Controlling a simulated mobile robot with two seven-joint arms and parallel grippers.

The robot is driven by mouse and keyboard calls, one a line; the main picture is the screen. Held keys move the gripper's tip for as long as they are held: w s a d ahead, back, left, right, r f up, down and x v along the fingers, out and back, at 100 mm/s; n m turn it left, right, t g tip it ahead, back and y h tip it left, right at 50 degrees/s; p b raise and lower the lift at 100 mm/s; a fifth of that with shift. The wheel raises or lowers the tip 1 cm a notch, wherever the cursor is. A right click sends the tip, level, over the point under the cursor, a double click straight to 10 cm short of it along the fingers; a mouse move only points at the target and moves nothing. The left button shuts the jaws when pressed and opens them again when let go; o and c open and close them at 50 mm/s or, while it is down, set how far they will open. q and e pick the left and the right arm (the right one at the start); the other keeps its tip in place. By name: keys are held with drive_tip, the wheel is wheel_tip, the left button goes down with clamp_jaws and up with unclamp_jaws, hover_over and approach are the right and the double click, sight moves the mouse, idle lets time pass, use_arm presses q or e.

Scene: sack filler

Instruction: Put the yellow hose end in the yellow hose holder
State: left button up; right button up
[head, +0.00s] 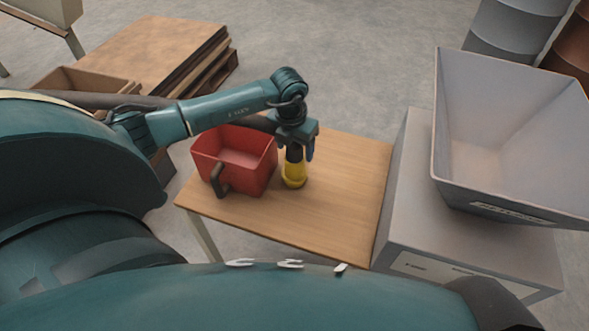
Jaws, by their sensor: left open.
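A yellow cup-like piece (294,176), with a wider ring at its foot, stands upright on the wooden table beside the red bin. It fits the yellow hose holder, but I cannot tell holder and hose end apart in the yellow. A black cylindrical part (294,153) rises from its top, in line with it. My left gripper (297,154) points down over this black part, jaws open, one finger on each side. Whether the fingers touch it is too small to tell. My right gripper is out of view.
A red bin (240,180) with a dark handle stands close left of the yellow piece. The table (345,190) is clear to the right. A large grey hopper (510,130) on a grey cabinet (450,245) stands right of the table. Stacked boards (150,50) lie back left.

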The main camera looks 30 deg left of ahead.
use_arm(q)
drive_tip(key=shift+c, duration=0.2)
clamp_jaws()
idle(0.5)
